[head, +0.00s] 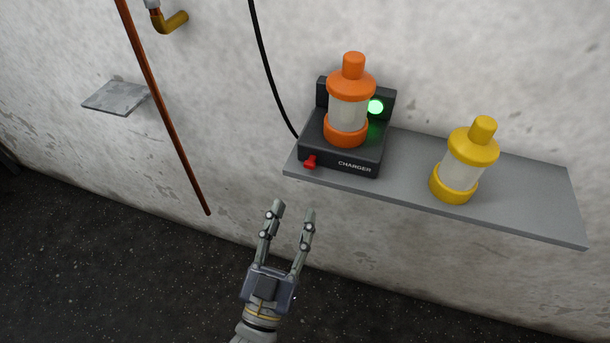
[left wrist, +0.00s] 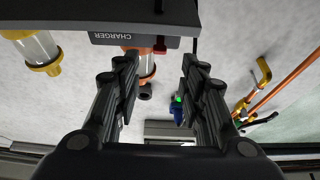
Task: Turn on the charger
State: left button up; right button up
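The black charger (head: 340,157) sits on the left end of a grey wall shelf, and its green light (head: 376,106) is lit. A small red switch (head: 310,162) is on its front left. An orange drum with a clear middle (head: 347,108) stands upright in the charger. My left gripper (head: 293,209) is open and empty, below and in front of the switch, apart from it. In the left wrist view, the picture is inverted; the charger label (left wrist: 118,36) and red switch (left wrist: 160,49) show beyond the open fingers. My right gripper is not in view.
A yellow drum (head: 462,162) stands on the right part of the grey shelf (head: 535,205). A black cable (head: 264,60) runs down to the charger. A rust-coloured pipe (head: 160,100) and a small grey plate (head: 113,96) are on the wall to the left.

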aim_at(308, 168)
pick_arm(q)
jog(key=p+x, duration=0.1)
jog(key=x, duration=0.8)
jog(key=shift+w+p, duration=0.25)
jog(key=shift+p, duration=0.05)
jog(key=shift+c, duration=0.3)
grip_shut()
